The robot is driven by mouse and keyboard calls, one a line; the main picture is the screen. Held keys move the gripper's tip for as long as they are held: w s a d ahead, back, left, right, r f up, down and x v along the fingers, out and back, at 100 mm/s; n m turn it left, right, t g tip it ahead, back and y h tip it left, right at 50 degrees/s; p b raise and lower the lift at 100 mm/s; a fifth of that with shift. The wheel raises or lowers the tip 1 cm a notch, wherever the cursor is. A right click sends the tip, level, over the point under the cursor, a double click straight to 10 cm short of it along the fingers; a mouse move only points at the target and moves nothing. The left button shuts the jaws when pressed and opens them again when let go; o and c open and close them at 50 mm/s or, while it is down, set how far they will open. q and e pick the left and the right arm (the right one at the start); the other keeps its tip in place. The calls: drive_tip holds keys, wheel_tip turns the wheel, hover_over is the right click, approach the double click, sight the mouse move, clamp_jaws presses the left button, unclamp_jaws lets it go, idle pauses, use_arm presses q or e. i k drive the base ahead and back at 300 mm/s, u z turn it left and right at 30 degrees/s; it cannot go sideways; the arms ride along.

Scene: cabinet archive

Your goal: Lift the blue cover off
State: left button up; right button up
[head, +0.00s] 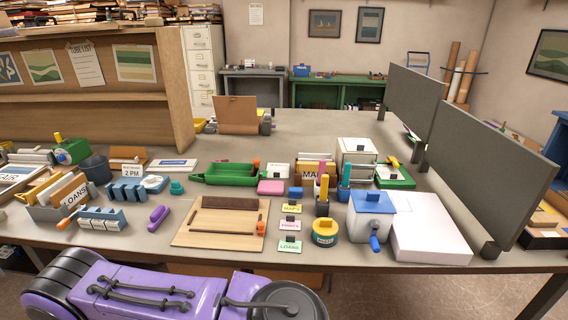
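A blue cover (372,202) lies flat on top of a white box (364,226) at the right front of the table. The cover has a small pale spot on top. A blue part like a handle or crank (375,241) sticks out at the front of the white box. Neither of my grippers is in view. Only purple links of my own arm show along the bottom edge.
A large white block (430,228) stands right beside the box, with a grey panel (490,165) behind it. A yellow round tin (325,233) and a dark pen cup (322,206) stand to its left. A wooden tray (220,240) lies further left.

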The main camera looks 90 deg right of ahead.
sight(364, 201)
drive_tip(key=z, duration=2.25)
